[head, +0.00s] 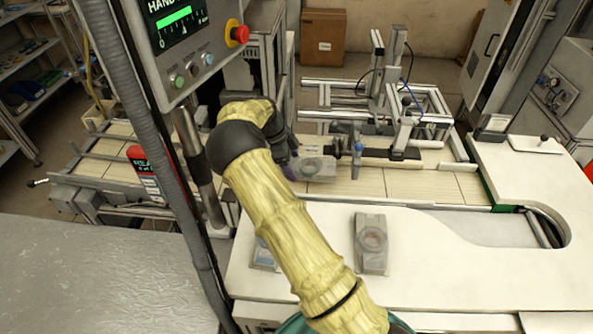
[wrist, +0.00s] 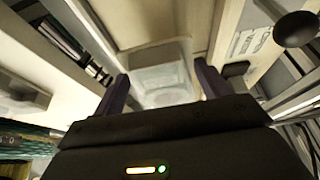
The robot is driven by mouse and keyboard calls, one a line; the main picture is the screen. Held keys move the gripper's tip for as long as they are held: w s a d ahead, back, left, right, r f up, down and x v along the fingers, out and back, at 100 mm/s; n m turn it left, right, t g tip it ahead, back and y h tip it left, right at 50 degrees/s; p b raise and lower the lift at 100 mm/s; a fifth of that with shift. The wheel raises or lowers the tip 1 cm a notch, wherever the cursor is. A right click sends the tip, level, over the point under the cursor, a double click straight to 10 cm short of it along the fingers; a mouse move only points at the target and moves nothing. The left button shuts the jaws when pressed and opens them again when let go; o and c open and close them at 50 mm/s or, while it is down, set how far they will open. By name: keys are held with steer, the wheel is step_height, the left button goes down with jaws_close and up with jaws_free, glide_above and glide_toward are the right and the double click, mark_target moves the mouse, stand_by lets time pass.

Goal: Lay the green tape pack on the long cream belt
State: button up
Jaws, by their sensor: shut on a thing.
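My gripper (head: 298,168) is over the long cream belt (head: 400,183) in the head view. It is shut on a clear, pale tape pack (head: 318,169) with a faint greenish-grey tint. In the wrist view the same pack (wrist: 163,78) sits between the two dark purple fingers, over a cream surface. The pack looks close to the belt, but I cannot tell whether it touches it. The gripper hides part of the pack in the head view.
Another grey pack (head: 371,243) lies on the white counter (head: 440,275). A bluish pack (head: 263,256) is partly hidden behind my arm. A metal frame with posts (head: 398,110) stands over the belt's far side. A control panel (head: 183,40) hangs at upper left. The belt is clear toward the right.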

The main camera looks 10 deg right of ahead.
steer(key=shift+f, duration=0.35)
steer(key=shift+f+p, duration=0.5)
steer(key=shift+f, duration=1.4)
steer(key=o, duration=0.8)
steer(key=b+v, duration=0.3)
steer(key=v, duration=0.9)
steer(key=shift+r, duration=0.1)
steer(key=shift+d, duration=0.1)
